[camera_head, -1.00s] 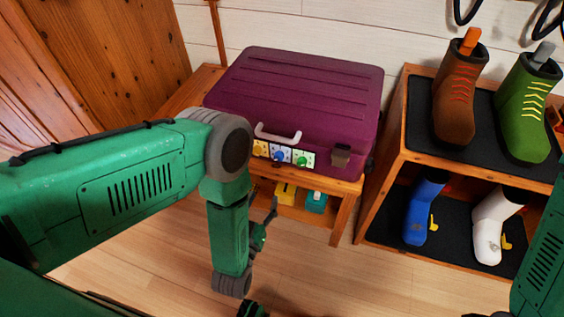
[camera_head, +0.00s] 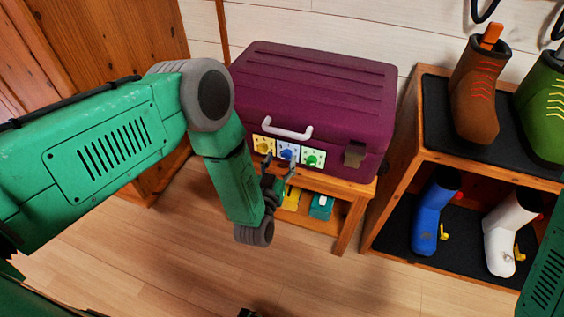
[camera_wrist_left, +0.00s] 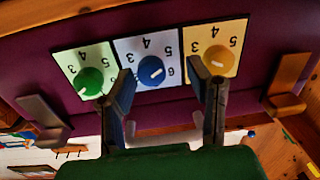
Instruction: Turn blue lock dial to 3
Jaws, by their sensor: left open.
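The blue dial (camera_head: 287,153) is on the front of a purple suitcase (camera_head: 320,85), on a white plate between the yellow dial (camera_head: 264,146) and the green dial (camera_head: 312,159). My left gripper (camera_head: 282,174) is open in front of the dials and just below them in the head view. In the left wrist view the blue dial (camera_wrist_left: 151,71) shows between the two spread fingertips of the left gripper (camera_wrist_left: 160,72), apparently not gripped. My right gripper is not identifiable.
The suitcase stands on a low wooden bench (camera_head: 350,190), with yellow and teal items on its lower shelf. Its white handle (camera_head: 285,132) is above the dials and a latch (camera_head: 354,154) is to their right. A boot rack (camera_head: 395,170) stands at the right.

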